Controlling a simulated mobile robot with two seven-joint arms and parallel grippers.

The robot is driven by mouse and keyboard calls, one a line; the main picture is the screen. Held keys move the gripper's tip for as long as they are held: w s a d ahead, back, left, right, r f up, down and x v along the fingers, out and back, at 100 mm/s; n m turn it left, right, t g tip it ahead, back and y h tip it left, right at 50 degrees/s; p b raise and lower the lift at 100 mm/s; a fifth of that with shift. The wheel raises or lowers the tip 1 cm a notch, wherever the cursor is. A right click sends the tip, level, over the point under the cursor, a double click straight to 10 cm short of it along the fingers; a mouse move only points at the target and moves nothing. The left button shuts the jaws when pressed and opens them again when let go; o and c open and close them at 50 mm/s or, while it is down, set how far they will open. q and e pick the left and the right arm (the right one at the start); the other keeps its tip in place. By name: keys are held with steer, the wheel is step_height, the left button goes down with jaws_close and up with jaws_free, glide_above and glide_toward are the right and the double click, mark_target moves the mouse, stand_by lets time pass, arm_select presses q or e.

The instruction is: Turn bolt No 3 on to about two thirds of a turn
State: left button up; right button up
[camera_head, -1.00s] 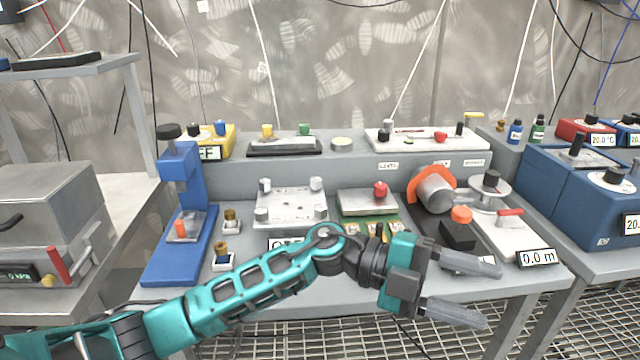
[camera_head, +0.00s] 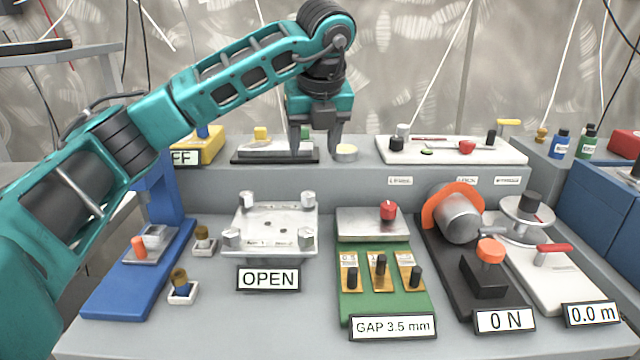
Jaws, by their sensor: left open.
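A pale metal plate (camera_head: 270,219) lies on the grey bench with a silver bolt head at each corner. These are the back left bolt (camera_head: 252,199), back right bolt (camera_head: 308,199), front left bolt (camera_head: 231,237) and front right bolt (camera_head: 308,239). I cannot read any number that marks bolt No 3. A sign (camera_head: 268,279) in front of the plate reads OPEN. My left gripper (camera_head: 316,152) is open, empty and pointing down. Its fingertips show above the back right bolt in the picture, clearly apart from it. My right gripper is not in view.
A green board (camera_head: 385,298) with a GAP 3.5 mm sign stands right of the plate. Left are a blue stand (camera_head: 130,285) and two small knobbed blocks. The raised back shelf holds a black-based device (camera_head: 250,157) and a round disc (camera_head: 346,153) near my gripper.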

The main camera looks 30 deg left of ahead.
mark_target(308, 194)
arm_select(q)
steer(key=x, duration=0.3)
steer(key=b+x, duration=0.1)
steer(key=x, duration=0.7)
steer(key=shift+s+f+b, duration=0.2)
steer(key=shift+f+b, duration=0.05)
steer(key=shift+b, duration=0.15)
steer(key=shift+w+a+f, duration=0.2)
steer(key=shift+f, duration=0.3)
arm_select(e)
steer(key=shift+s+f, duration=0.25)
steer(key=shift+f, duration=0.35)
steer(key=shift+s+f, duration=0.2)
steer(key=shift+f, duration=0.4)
arm_select(q)
steer(key=shift+c, duration=0.3)
steer(key=c, duration=1)
